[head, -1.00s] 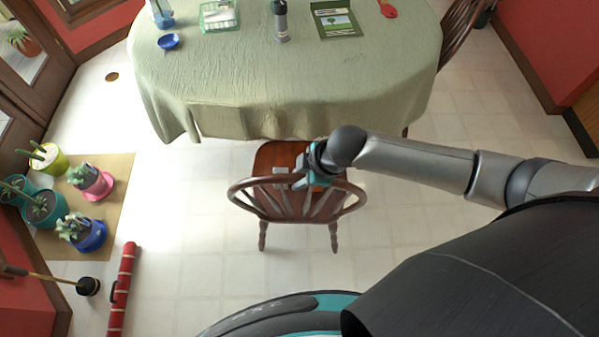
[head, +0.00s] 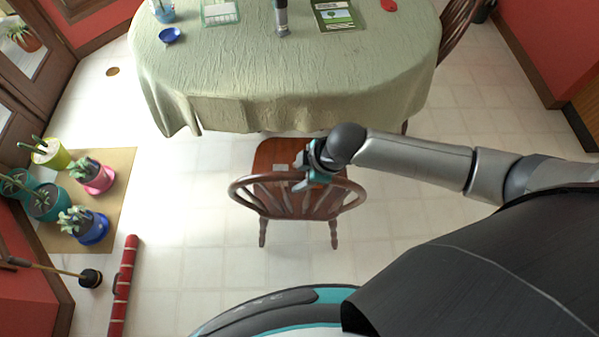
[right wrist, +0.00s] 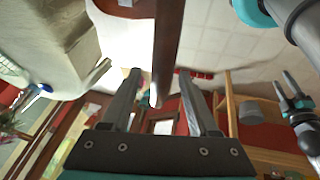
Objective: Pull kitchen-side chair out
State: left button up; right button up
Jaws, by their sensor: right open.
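The brown wooden chair (head: 272,155) stands at the near side of the cloth-covered table (head: 300,100), its curved spindle back towards me. Most of its seat shows clear of the cloth. My right gripper (head: 303,178) is at the top of the chair back, right of its middle. In the right wrist view the jaws (right wrist: 160,98) are open, with a dark wooden bar of the chair (right wrist: 167,45) running down between them. Whether the fingers touch the wood I cannot tell. What looks like my left gripper (right wrist: 287,85) shows small at that view's right edge, its jaw state unclear.
Potted plants (head: 90,228) stand on a tan mat (head: 122,165) at the left. A red roll (head: 122,290) and a plunger-like tool (head: 89,278) lie near them. Another chair (head: 458,25) is at the table's far right. The tiled floor around the near chair is clear.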

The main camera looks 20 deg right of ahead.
jog(key=shift+r, duration=0.2)
jog(key=p+v, duration=0.1)
jog(key=v, duration=1.4)
